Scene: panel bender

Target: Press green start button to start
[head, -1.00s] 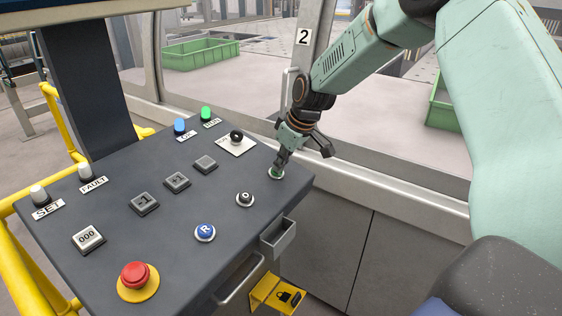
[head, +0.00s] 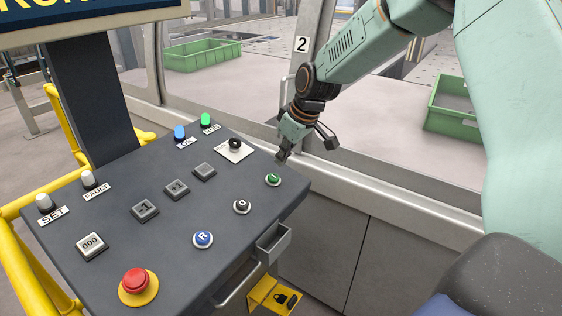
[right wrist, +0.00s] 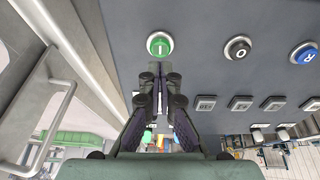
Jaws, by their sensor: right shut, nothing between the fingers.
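The green start button (head: 272,180) sits at the right edge of the dark control panel (head: 110,232), fully visible in the head view. It also shows in the right wrist view (right wrist: 159,44), marked with a bar, just beyond my fingertips. My right gripper (head: 282,158) is shut and empty. It hangs above the panel's far right edge, beside the green button and apart from it. My left gripper is not in view.
A black O button (head: 242,206), a blue R button (head: 203,239) and a red emergency stop (head: 135,282) are on the same panel. A key switch (head: 235,146) and lit blue (head: 180,132) and green (head: 206,121) lamps stand farther back. A glazed machine enclosure borders the right side.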

